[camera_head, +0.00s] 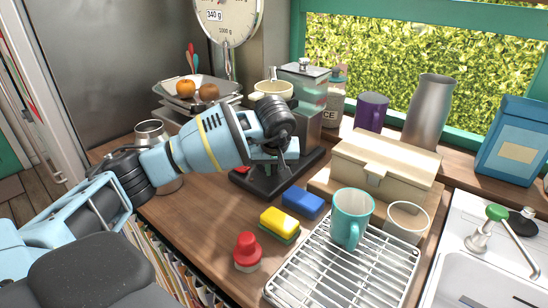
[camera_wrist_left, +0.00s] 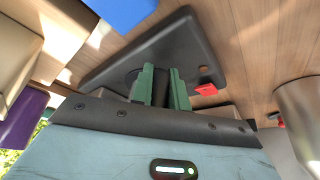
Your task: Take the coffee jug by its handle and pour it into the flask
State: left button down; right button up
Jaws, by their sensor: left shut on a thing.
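My left gripper (camera_head: 286,163) reaches over the black base of the coffee machine (camera_head: 262,188). Its wrist hides most of what stands there, so the coffee jug's body cannot be made out. In the left wrist view its green fingers (camera_wrist_left: 160,86) are shut on a dark upright piece between them, apparently the jug's handle (camera_wrist_left: 159,84), above the black base (camera_wrist_left: 150,45). A steel open-topped flask (camera_head: 149,127) stands left of the machine, partly behind my left arm. It also shows at the right of the left wrist view (camera_wrist_left: 298,100). My right gripper is out of view.
A scale with fruit (camera_head: 203,84) stands behind. A yellow sponge (camera_head: 280,224), blue sponge (camera_head: 303,203) and red-topped item (camera_head: 247,251) lie in front. A rack (camera_head: 350,270) holds a teal mug (camera_head: 350,217). A bread box (camera_head: 385,165) stands right. Bare wood lies left of the sponges.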

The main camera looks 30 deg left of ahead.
pick_arm(q)
jog(key=shift+r, duration=0.2)
